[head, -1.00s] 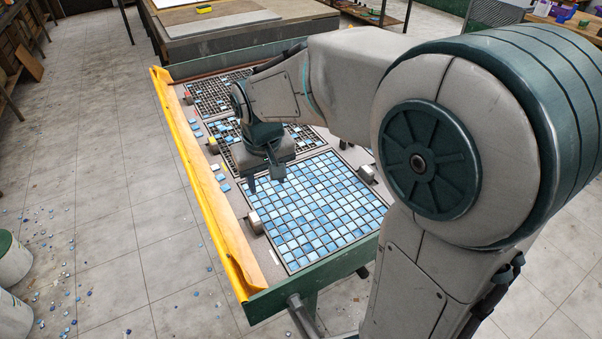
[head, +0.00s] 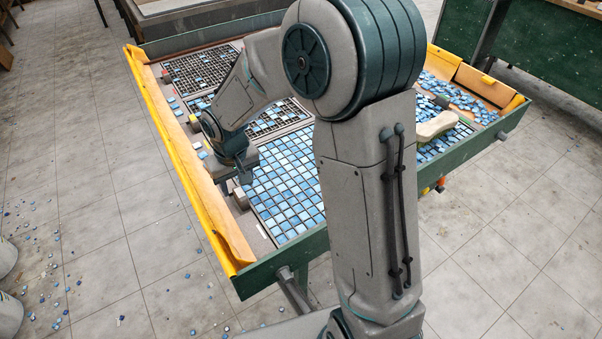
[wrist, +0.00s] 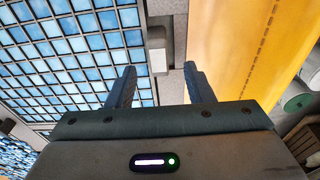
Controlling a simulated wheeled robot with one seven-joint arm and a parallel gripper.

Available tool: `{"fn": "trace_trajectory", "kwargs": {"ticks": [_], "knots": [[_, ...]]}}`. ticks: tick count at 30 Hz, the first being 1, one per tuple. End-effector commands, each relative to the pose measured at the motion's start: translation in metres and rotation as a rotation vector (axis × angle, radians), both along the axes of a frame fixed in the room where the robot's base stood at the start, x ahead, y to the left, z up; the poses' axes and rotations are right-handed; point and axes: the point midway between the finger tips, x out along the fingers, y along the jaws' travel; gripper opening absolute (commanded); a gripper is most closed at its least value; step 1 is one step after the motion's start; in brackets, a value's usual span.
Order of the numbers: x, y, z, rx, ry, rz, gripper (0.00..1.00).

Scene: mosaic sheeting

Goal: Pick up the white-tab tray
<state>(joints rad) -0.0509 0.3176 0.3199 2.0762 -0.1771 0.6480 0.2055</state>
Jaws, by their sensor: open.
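The tray with blue tiles (head: 283,190) lies flat on the near part of the bench, its grid filled; my arm hides its right part. It also fills the left of the wrist view (wrist: 75,45). A grey handle (head: 240,199) stands at its left edge. In the wrist view a small white tab (wrist: 158,62) shows beside the tray's edge, in line with the gap between my fingers. My gripper (head: 236,184) points down near that handle, apart from the tray as far as I can tell. Its fingers (wrist: 160,78) are open and empty.
Partly filled trays (head: 203,72) lie farther back. A yellow rail (head: 180,165) runs along the bench's left edge, close to my gripper. Loose blue tiles (head: 455,97) and a pale curved block (head: 436,126) lie on the right.

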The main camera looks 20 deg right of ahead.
Motion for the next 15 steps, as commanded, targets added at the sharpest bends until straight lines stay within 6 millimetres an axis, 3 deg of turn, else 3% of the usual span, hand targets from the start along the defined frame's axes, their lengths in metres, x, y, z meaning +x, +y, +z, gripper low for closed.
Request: {"fn": "trace_trajectory", "kwargs": {"ticks": [6,15], "knots": [[-0.001,-0.001,-0.034,0.0,0.004,0.002,0.47],[0.001,-0.001,-0.044,0.001,0.001,0.001,0.47]]}}
